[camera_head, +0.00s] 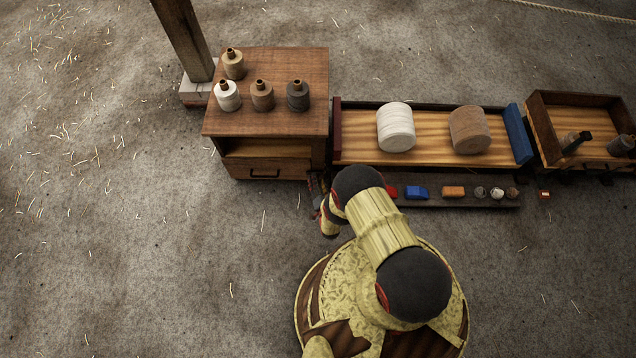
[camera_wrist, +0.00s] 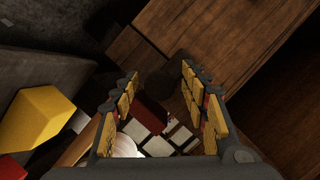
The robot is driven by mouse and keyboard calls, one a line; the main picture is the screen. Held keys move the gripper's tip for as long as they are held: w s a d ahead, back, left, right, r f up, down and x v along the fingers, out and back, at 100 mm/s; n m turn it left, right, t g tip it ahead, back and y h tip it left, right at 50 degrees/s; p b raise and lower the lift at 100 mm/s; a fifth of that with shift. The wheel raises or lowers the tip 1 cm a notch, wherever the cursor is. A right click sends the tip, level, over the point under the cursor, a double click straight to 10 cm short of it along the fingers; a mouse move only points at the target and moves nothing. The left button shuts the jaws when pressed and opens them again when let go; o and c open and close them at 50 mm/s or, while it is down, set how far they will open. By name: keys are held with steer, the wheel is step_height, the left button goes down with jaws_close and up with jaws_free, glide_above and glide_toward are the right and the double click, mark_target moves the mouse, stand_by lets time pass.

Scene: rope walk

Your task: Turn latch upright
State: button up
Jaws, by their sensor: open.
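My gripper (camera_wrist: 160,108) is open in the wrist view, its two padded fingers apart. A small dark red piece (camera_wrist: 150,113) shows between the fingers, near the left one; I cannot tell whether it is the latch or whether a finger touches it. White squares with dark gaps (camera_wrist: 158,146) lie below it. In the head view my arm covers most of the gripper, which is beside the lower right of the wooden cabinet (camera_head: 290,125). I cannot make out a latch for certain in either view, nor its angle.
Several bobbins (camera_head: 262,95) stand on the cabinet. Right of it are a trough (camera_head: 435,155) with two large spools (camera_head: 396,127), a low ledge (camera_head: 440,204) with small coloured blocks, and an open tray (camera_head: 545,135). A yellow block (camera_wrist: 35,118) is left of my fingers. Left floor is clear.

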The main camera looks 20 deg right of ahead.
steer(key=shift+c, duration=0.8)
jaws_close()
steer(key=n+g+h, duration=0.1)
steer(key=n+h, duration=0.1)
steer(key=n, duration=0.1)
steer(key=shift+a, duration=0.1)
steer(key=n+h, duration=0.1)
steer(key=n, duration=0.2)
steer(key=shift+n+g+h, duration=0.3)
steer(key=shift+g+h, duration=0.1)
steer(key=n+h, duration=0.2)
steer(key=n, duration=0.1)
steer(key=shift+n+h, duration=0.9)
steer(key=shift+n, duration=0.7)
